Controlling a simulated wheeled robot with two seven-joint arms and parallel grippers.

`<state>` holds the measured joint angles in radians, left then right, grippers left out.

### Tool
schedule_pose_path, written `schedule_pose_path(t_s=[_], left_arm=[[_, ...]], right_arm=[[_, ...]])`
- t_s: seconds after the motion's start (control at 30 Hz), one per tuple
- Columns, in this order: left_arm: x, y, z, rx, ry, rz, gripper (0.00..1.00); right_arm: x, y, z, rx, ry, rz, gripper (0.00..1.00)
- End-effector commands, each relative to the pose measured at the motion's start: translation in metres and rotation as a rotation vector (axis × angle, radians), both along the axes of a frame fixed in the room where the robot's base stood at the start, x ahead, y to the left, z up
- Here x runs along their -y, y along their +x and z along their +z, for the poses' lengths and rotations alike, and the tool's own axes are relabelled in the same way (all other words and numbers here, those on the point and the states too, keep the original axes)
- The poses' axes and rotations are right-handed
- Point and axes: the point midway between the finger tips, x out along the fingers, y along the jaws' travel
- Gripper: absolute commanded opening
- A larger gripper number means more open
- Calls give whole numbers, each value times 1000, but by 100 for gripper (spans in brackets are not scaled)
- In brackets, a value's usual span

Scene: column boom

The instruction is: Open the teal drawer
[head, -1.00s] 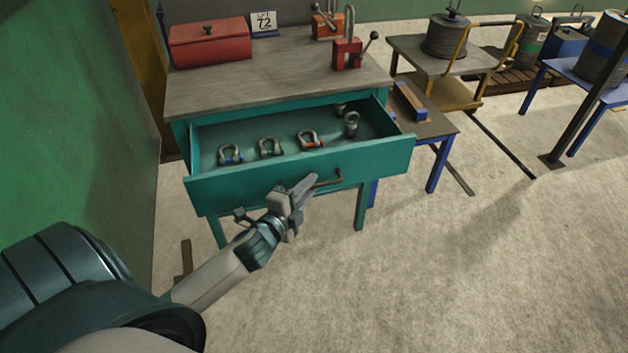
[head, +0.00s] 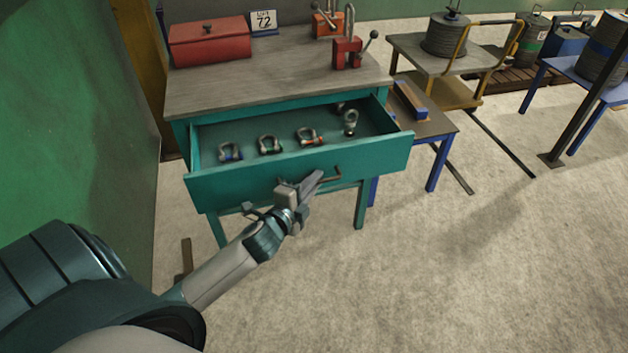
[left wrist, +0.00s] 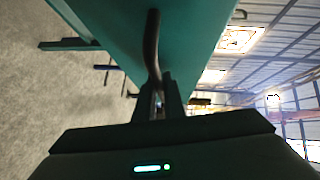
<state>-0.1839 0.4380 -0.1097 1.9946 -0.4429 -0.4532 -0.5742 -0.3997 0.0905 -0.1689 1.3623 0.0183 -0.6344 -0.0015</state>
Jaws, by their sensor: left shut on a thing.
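The teal drawer (head: 230,190) stands pulled out of the wooden-topped teal bench (head: 270,85). Several shackles (head: 270,145) and an eye fitting (head: 350,121) lie inside it. A bar handle (head: 333,177) is on its front. My left gripper (head: 316,180) is at the handle, shut on it. In the left wrist view the dark handle (left wrist: 152,45) runs down between the fingers (left wrist: 158,100), with the teal drawer front behind it. The fingers hide part of the handle. My right gripper is in neither view.
A red box (head: 210,42), a tag reading 72 (head: 263,22) and a red lever tool (head: 347,54) stand on the bench. A blue-legged table (head: 430,128) is close on the right. Open concrete floor lies in front and right.

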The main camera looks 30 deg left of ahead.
Motion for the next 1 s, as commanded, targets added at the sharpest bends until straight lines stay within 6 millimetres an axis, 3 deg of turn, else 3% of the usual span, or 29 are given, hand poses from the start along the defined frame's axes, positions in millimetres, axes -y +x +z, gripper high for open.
schedule_pose_path(t_s=[0.3, 0.67, 0.7, 1.0], left_arm=[[25, -21, 0, -4, -4, 0, 0], [28, -24, 0, -1, -1, 0, 0], [27, -24, 0, -1, -1, 0, 16], [27, -24, 0, -1, -1, 0, 16]], right_arm=[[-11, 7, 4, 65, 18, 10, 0], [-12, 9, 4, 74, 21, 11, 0], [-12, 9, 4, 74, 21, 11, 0], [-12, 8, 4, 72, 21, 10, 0]])
